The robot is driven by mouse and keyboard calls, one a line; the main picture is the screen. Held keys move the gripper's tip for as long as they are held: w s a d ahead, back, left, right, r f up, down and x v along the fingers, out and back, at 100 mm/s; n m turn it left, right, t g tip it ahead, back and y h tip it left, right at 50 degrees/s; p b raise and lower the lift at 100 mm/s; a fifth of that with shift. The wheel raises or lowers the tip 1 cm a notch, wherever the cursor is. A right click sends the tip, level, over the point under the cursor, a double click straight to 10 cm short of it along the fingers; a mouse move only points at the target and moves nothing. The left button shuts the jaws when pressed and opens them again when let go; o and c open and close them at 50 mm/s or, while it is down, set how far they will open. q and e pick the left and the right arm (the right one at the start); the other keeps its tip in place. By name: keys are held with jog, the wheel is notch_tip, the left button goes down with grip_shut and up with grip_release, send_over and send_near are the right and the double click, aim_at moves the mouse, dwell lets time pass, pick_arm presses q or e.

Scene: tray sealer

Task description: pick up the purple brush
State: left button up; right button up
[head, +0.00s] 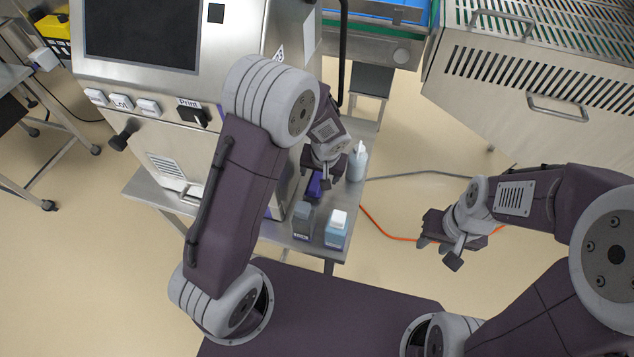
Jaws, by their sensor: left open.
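The purple brush (315,186) lies on the small steel side table, partly hidden under my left gripper (320,172). My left gripper is open and reaches down right over the brush. I cannot tell whether its fingers touch the brush. My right gripper (439,252) is held out over the floor at the right, away from the table. Its fingers look spread and empty.
On the steel table (272,229) a white bottle (356,163) stands behind the brush. A steel machine (160,140) stands to the left. An orange cable (384,231) lies on the floor.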

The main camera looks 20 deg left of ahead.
aim_at(318, 177)
pick_arm(q)
jog(key=x, duration=0.4)
jog(key=shift+f+b, duration=0.15)
jog(key=shift+b, duration=0.2)
jog(key=shift+w+a+f, duration=0.1)
jog(key=shift+w+f, duration=0.1)
jog(key=shift+f, duration=0.1)
jog(key=shift+s+r, duration=0.1)
jog(key=shift+f+b, duration=0.25)
jog(key=shift+b, duration=0.2)
jog(key=c, duration=1.5)
